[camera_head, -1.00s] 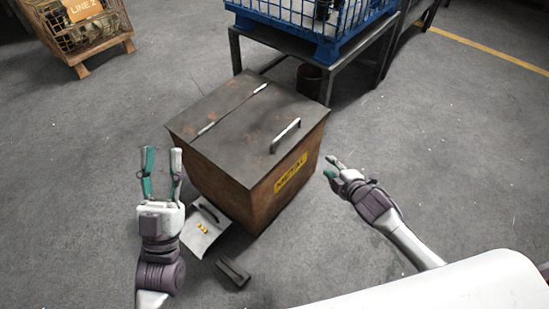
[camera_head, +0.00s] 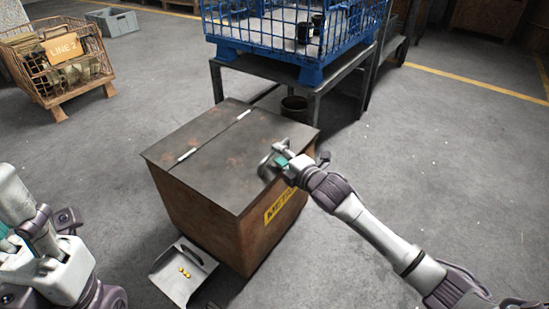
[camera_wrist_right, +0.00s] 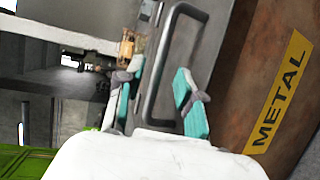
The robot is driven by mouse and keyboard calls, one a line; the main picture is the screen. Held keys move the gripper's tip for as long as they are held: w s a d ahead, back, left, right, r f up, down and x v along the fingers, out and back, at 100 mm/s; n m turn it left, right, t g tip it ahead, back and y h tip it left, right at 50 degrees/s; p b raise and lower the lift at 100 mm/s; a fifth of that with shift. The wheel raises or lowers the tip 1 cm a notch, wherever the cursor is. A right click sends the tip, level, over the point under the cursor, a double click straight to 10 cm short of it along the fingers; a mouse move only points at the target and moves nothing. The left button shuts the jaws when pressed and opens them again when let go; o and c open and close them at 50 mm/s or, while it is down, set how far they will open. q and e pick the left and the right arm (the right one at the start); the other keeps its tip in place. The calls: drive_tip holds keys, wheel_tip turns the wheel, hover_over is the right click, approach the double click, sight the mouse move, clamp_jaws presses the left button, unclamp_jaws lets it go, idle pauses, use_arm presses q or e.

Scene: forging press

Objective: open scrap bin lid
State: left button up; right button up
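The rusty brown scrap bin (camera_head: 215,222) stands on the floor with a yellow METAL label, and its flat dark lid (camera_head: 225,165) lies closed on top. The lid's bar handle (camera_wrist_right: 154,85) shows in the right wrist view. My right gripper (camera_head: 276,160) is at the handle near the lid's front right edge. In the right wrist view its teal-padded fingers (camera_wrist_right: 155,98) are apart, one on each side of the handle, with gaps visible. My left gripper (camera_head: 22,235) is at the left picture edge, away from the bin, and its fingers are partly cut off.
A dustpan (camera_head: 180,272) with small yellow bits lies on the floor before the bin. A metal table (camera_head: 290,75) with a blue crate (camera_head: 275,50) stands close behind. A LINE 2 basket (camera_head: 58,70) is at the far left. The floor on the right is clear.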

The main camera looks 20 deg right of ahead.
drive_tip(key=shift+b+x, duration=0.55)
drive_tip(key=shift+x, duration=1.1)
drive_tip(key=shift+r, duration=0.1)
clamp_jaws()
